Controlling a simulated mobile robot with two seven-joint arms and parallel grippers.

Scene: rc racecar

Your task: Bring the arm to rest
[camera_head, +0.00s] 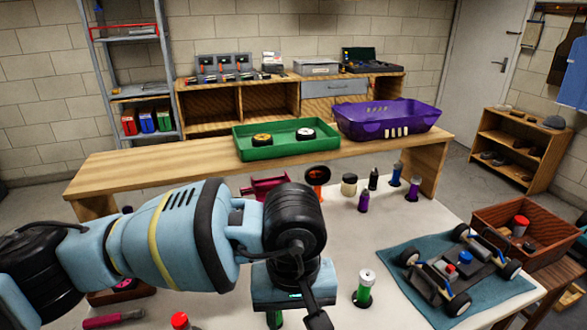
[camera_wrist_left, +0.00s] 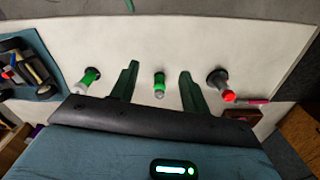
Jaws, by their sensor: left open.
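My left arm reaches in from the left in the head view, and its gripper (camera_head: 293,302) hangs low over the white table (camera_head: 215,302). In the left wrist view the two dark green fingers (camera_wrist_left: 157,85) are spread apart. A small green bottle with a pale cap (camera_wrist_left: 159,85) shows between them, seemingly on the table beyond the fingertips. Nothing is held. A green and white bottle (camera_head: 364,287) stands right of the gripper in the head view. A dark-based item with a red top (camera_wrist_left: 218,83) is on the other side. My right gripper is not in view.
An RC car chassis (camera_head: 460,265) sits on a teal mat (camera_head: 405,287) at right. A wooden crate (camera_head: 535,225) is beyond it. Several small bottles stand near the table's back. A green tray (camera_head: 245,150) and purple basket (camera_head: 388,117) rest on the bench (camera_head: 130,170).

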